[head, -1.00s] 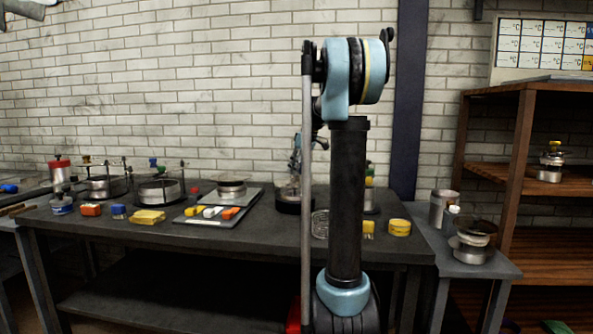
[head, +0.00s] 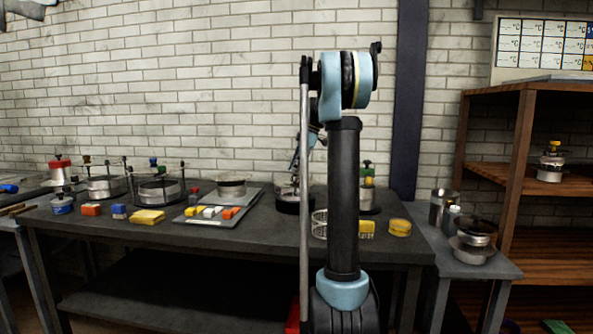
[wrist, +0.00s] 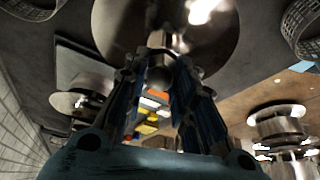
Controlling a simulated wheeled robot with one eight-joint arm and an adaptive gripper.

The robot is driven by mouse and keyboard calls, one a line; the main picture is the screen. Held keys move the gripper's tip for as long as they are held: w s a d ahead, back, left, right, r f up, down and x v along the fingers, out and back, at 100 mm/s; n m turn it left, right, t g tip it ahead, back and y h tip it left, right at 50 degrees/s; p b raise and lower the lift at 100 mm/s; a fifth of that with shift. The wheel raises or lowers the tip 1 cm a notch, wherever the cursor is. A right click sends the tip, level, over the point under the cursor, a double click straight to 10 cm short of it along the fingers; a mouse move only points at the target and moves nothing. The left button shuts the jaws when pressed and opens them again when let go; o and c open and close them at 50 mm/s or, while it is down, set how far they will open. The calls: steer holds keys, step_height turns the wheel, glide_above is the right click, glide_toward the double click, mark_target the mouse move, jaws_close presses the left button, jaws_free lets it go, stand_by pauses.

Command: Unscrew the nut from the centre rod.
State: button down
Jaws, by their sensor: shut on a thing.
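In the wrist view, my gripper (wrist: 161,66) has its two dark fingers closed in on a small rounded dark piece, seemingly the nut (wrist: 160,77). A wide shiny metal disc (wrist: 112,28) lies just past the fingertips, and the centre rod is mostly hidden by the fingers. In the head view, a dark round base (head: 287,204) with upright parts stands on the table, partly behind my arm. My gripper is down over it and too small and covered there to see clearly. How far the nut sits along the rod cannot be told.
The dark table (head: 250,244) holds several rod-and-pan assemblies at left, a grey tray (head: 200,222) with coloured blocks, a wire basket (head: 319,222) and a yellow tin (head: 400,227). A side table (head: 497,271) and wooden shelf (head: 523,160) stand at right.

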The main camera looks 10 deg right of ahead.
steer(key=shift+w+n+g, duration=0.15)
steer(key=shift+n+g, duration=0.25)
steer(key=shift+n, duration=0.7)
steer(key=c, duration=1.2)
jaws_free()
steer(key=shift+c, duration=0.2)
steer(key=shift+r, duration=0.1)
